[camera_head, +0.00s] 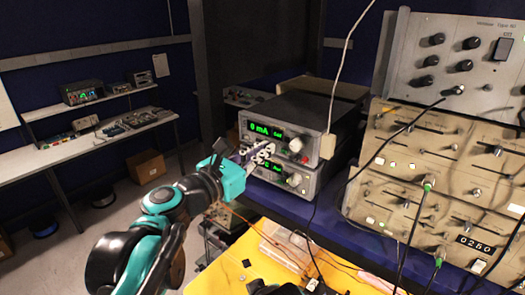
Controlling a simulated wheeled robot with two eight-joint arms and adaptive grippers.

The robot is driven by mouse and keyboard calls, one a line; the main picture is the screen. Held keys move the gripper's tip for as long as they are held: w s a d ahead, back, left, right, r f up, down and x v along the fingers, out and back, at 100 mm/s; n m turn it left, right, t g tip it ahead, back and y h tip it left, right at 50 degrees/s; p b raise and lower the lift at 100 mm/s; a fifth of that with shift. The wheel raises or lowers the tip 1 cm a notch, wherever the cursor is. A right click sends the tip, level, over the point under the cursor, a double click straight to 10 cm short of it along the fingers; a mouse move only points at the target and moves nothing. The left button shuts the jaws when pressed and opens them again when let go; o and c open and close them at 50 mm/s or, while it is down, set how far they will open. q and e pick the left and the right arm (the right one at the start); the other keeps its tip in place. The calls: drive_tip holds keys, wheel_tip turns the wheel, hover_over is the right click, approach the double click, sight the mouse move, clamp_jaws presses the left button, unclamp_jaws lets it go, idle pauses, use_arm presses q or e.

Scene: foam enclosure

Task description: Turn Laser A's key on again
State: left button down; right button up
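Two stacked dark laser controllers with green displays stand on the blue bench. The upper controller (304,132) reads "0 mA" and has a silver knob at its right. The lower controller (297,182) has a lit display, partly covered by my gripper. I cannot read which one is Laser A. My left gripper (262,152) reaches in from the left, its fingers at the left front of the stack, near the gap between the two panels. The fingers hide that part of the front, and no key can be made out. Whether they touch or grip anything is unclear.
Beige panels (440,150) with sliders and cables fill the right side. A yellow surface (235,268) with small parts and wires lies below. A bench (95,140) with instruments stands at the far left.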

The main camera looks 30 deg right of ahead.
use_arm(q)
drive_tip(key=shift+s+f+m+b, duration=0.1)
drive_tip(key=shift+m+b, duration=0.1)
drive_tip(key=shift+m, duration=4.1)
drive_tip(key=shift+f+m+b, duration=0.1)
drive_tip(key=shift+m+b, duration=0.1)
drive_tip(key=shift+m, duration=4.1)
drive_tip(key=c, duration=1.7)
unclamp_jaws()
drive_tip(key=v, duration=1.2)
